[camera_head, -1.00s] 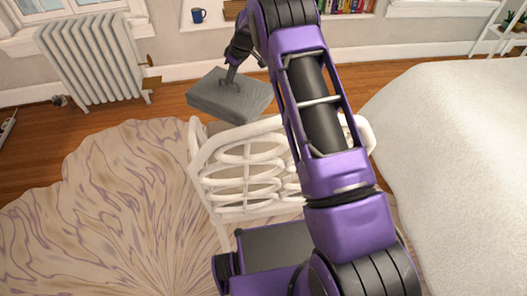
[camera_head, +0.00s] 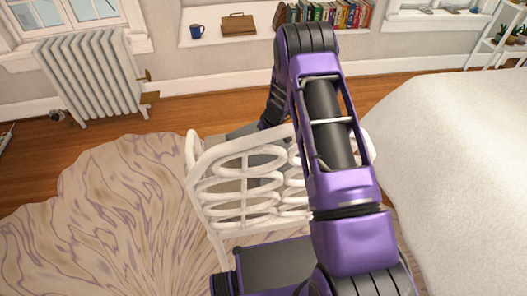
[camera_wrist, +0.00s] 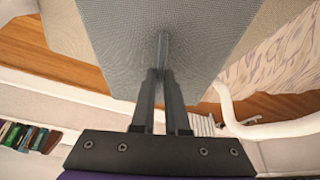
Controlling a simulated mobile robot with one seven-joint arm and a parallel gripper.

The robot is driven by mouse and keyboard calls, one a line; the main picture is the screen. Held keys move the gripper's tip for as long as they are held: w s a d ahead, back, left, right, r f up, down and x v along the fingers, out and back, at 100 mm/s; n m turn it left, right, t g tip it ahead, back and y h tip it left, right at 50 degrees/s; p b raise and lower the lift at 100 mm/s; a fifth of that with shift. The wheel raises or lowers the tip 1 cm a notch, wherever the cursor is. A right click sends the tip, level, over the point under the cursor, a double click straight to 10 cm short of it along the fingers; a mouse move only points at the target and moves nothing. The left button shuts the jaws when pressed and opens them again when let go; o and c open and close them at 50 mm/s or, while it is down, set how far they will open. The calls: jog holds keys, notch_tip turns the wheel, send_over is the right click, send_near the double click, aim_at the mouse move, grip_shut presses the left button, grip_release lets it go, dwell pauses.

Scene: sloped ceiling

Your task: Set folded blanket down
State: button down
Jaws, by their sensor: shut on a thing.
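The folded grey blanket (camera_wrist: 120,50) fills the top middle of the wrist view. My gripper (camera_wrist: 163,48) is shut on it, its fingers close together with a raised fold between them. In the head view the blanket (camera_head: 243,131) shows only in part behind the white chair's openwork back (camera_head: 192,150). It is low, at about seat level, but I cannot tell whether it touches the seat. My gripper is hidden there behind the chair back and my arm. A curved white chair part (camera_wrist: 228,103) shows at right in the wrist view.
A white radiator (camera_head: 90,80) stands at the back left. A shelf with a blue mug (camera_head: 196,32), a brown bag (camera_head: 238,25) and books (camera_head: 335,14) is behind the chair. A patterned rug (camera_head: 100,220) lies at left, a white bed (camera_head: 455,150) at right.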

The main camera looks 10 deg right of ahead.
aim_at(264, 146)
jog(key=shift+f+b, duration=0.3)
jog(key=shift+f, duration=2.3)
jog(key=shift+f, duration=0.15)
jog(key=c, duration=1.4)
grip_release()
jog(key=shift+f, duration=0.15)
jog(key=o, duration=0.5)
jog(key=shift+r, duration=0.2)
jog(key=shift+r, duration=0.35)
jog(key=p+v, duration=0.1)
jog(key=v, duration=1)
jog(key=shift+s+r, duration=0.15)
jog(key=shift+s, duration=0.15)
